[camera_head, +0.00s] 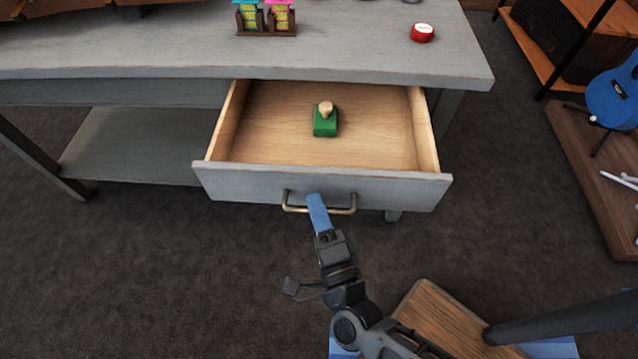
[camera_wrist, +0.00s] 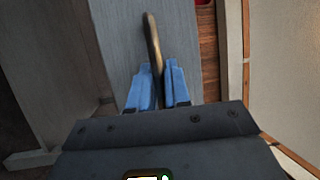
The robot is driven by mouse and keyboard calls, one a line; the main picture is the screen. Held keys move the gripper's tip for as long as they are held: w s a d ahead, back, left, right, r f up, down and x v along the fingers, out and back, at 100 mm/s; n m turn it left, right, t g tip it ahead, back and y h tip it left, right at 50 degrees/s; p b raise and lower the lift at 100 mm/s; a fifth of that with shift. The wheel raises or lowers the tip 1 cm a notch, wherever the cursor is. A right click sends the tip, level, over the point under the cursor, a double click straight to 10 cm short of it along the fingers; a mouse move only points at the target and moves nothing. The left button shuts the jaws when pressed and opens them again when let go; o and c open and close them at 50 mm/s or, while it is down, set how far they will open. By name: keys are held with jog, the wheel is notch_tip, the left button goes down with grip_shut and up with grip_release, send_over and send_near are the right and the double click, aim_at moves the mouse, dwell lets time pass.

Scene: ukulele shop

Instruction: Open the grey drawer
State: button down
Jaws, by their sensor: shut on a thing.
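The grey drawer (camera_head: 300,186) is pulled well out from the grey table in the head view, and its wooden inside shows. A brass bar handle (camera_head: 343,211) is on its front. My gripper (camera_head: 317,205) is at the middle of the handle, its blue fingers shut on the bar. In the wrist view, the blue fingers (camera_wrist: 158,88) sit on either side of the brass handle (camera_wrist: 152,42). The grey drawer front (camera_wrist: 125,35) shows behind them.
A green stamp with a wooden knob (camera_head: 325,122) lies in the drawer. The grey table (camera_head: 150,50) holds a red round tin (camera_head: 422,32) and a small rack (camera_head: 265,20). A blue ukulele (camera_head: 612,97) stands at the right. Dark carpet is clear left of my arm.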

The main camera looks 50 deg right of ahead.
jog(key=shift+s+a, duration=0.6)
jog(key=shift+a, duration=0.15)
jog(key=shift+f, duration=0.1)
jog(key=c, duration=1.2)
grip_release()
jog(key=shift+o, duration=0.2)
jog(key=b+v, duration=0.1)
jog(key=v, duration=0.6)
jog(key=shift+s+a, duration=0.2)
jog(key=shift+s, duration=0.15)
jog(key=shift+f, duration=0.1)
jog(key=s+d+r+n+g+y+p, duration=0.1)
jog(key=s+r+n+y, duration=0.3)
jog(key=r+n, duration=0.6)
jog(key=s+d+r+n+g+y+p, duration=0.1)
jog(key=s+r+n+y+p, duration=0.3)
jog(key=s+r+n, duration=0.5)
notch_tip(320, 180, up, 2)
jog(key=d+n+y, duration=0.1)
jog(key=n, duration=0.3)
jog(key=shift+d+r+g+y, duration=0.15)
jog(key=shift+d+g+y, duration=0.05)
jog(key=shift+g+y, duration=0.1)
